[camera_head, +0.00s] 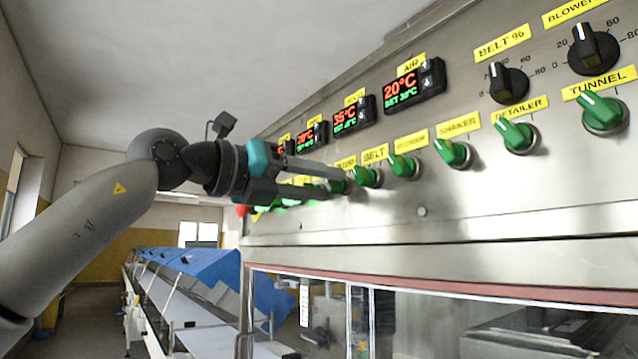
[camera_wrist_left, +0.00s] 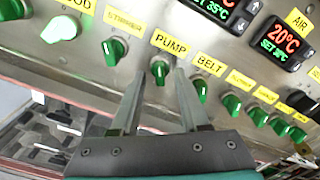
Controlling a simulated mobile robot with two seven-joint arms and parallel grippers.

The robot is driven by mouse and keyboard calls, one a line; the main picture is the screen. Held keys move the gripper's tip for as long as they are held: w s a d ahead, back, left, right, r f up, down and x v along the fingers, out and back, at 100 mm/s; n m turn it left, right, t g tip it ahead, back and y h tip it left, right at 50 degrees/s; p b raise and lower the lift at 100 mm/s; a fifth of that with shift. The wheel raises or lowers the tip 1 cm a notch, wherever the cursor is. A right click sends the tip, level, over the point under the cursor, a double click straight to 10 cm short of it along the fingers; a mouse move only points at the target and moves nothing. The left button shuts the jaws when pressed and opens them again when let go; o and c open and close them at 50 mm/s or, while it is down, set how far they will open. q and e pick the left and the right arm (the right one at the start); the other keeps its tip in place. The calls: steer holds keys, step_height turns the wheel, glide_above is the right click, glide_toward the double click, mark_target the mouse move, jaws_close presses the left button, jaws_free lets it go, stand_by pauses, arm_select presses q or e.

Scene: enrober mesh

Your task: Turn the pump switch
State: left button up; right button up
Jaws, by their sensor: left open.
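The pump switch (camera_wrist_left: 160,72) is a green knob under the yellow PUMP label (camera_wrist_left: 170,45) on the steel control panel. In the left wrist view it sits between the two fingertips of my left gripper (camera_wrist_left: 158,82), with a finger on either side. The gripper is open; I cannot tell whether either finger touches the knob. In the head view my left gripper (camera_head: 334,182) reaches the panel from the left, and its fingers partly hide the pump switch (camera_head: 338,187). My right gripper is in neither view.
The belt switch (camera_wrist_left: 196,88) is close on the right of the pump switch, and another green switch (camera_wrist_left: 116,50) is on its left. Temperature displays (camera_head: 414,88) sit above the row. A blue-covered conveyor (camera_head: 200,264) runs below at left.

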arm_select(q)
steer(key=b+v, duration=0.1)
steer(key=v, duration=1.4)
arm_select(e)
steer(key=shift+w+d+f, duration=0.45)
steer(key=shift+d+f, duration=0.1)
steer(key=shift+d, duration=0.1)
arm_select(q)
steer(key=shift+a, duration=0.1)
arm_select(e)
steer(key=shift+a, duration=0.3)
